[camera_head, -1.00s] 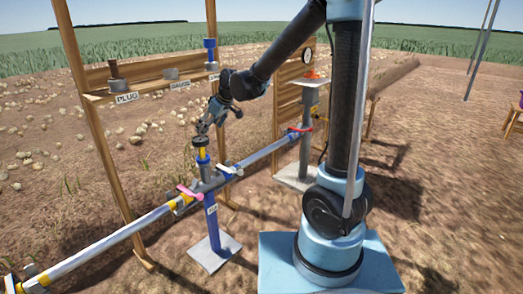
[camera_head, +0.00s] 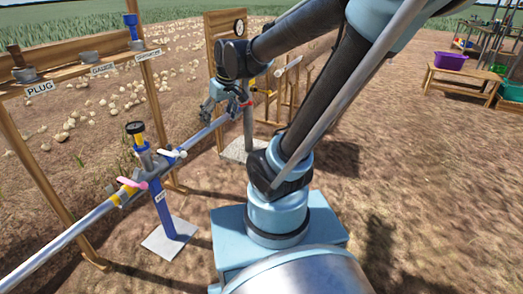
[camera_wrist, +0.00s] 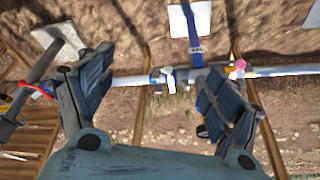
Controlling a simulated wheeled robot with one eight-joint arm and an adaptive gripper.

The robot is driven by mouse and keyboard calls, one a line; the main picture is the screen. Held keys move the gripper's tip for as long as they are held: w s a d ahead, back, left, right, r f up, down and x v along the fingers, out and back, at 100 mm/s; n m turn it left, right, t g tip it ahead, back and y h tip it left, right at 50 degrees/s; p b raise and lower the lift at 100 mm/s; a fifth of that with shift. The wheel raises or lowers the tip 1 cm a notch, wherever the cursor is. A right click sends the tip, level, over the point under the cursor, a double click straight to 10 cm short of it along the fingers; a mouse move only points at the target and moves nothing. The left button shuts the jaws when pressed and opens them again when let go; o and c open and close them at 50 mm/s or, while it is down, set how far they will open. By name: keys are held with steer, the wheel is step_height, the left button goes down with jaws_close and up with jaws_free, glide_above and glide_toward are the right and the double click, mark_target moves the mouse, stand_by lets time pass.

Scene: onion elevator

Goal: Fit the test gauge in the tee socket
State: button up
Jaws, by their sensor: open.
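The test gauge (camera_head: 135,128), with a dark round top and a yellow band, stands upright on the tee (camera_head: 151,160) on the blue post (camera_head: 165,205). Its exact seating in the socket is too small to tell. My gripper (camera_head: 213,108) is open, away from the gauge, to its right near the far part of the pipe. The wrist view shows my two fingers (camera_wrist: 160,65) spread with nothing held between them. The blue post also shows in the wrist view (camera_wrist: 193,35), beyond the fingers.
A grey stand (camera_head: 248,130) is close to my gripper. A purple tub (camera_head: 451,61) sits on a bench.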

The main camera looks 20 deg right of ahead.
steer(key=s+d+f+m+g+h, duration=0.1)
steer(key=s+d+f+m, duration=0.4)
steer(key=s+d, duration=0.7)
step_height(320, 180, down, 2)
steer(key=s+h, duration=0.1)
steer(key=s, duration=0.1)
steer(key=shift+s+f, duration=0.15)
steer(key=shift+s, duration=0.2)
steer(key=shift+w+f, duration=0.2)
steer(key=shift+w, duration=0.3)
